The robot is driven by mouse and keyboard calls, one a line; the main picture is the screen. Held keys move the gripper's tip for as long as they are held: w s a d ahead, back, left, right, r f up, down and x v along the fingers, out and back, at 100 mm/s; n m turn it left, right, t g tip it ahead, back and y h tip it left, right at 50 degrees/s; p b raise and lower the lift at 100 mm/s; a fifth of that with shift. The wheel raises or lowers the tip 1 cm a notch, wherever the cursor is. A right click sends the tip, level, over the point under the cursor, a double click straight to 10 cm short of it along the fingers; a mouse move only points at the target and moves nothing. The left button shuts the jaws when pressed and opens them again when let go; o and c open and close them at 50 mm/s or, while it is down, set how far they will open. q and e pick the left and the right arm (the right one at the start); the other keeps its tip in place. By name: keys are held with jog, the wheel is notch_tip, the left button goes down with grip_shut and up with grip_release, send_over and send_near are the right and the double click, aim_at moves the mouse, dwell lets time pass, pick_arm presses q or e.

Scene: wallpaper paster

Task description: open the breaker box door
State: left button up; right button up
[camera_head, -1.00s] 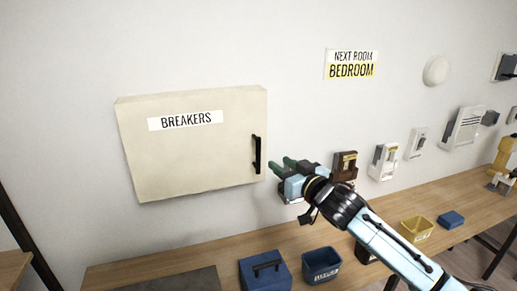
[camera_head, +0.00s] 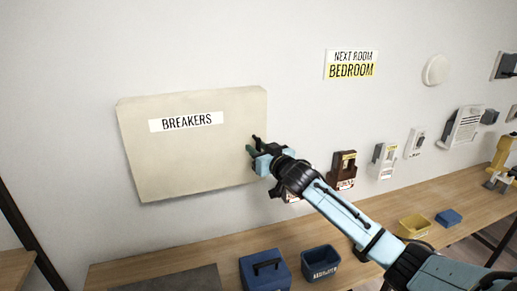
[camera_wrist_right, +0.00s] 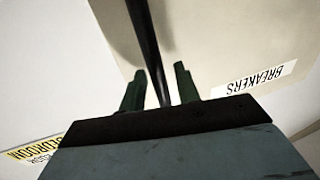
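The breaker box (camera_head: 190,155) is a cream box on the wall with a "BREAKERS" label, and its door is shut. Its black vertical handle (camera_head: 255,140) is at the door's right edge, mostly hidden by my right gripper (camera_head: 252,147) in the head view. In the right wrist view the handle (camera_wrist_right: 148,50) runs between the two green fingers of the right gripper (camera_wrist_right: 158,88). The fingers stand apart, with a gap visible on each side of the handle, so the gripper is open around it. My left gripper is not in view.
A wooden bench (camera_head: 225,240) runs along the wall below the box. On it are a blue toolbox (camera_head: 265,272), a blue bin (camera_head: 320,264) and a yellow bin (camera_head: 414,226). Several small devices hang on the wall to the right. The wall left of the box is clear.

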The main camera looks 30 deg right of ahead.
grip_shut()
jog(key=shift+a+f, duration=0.1)
dwell(0.3)
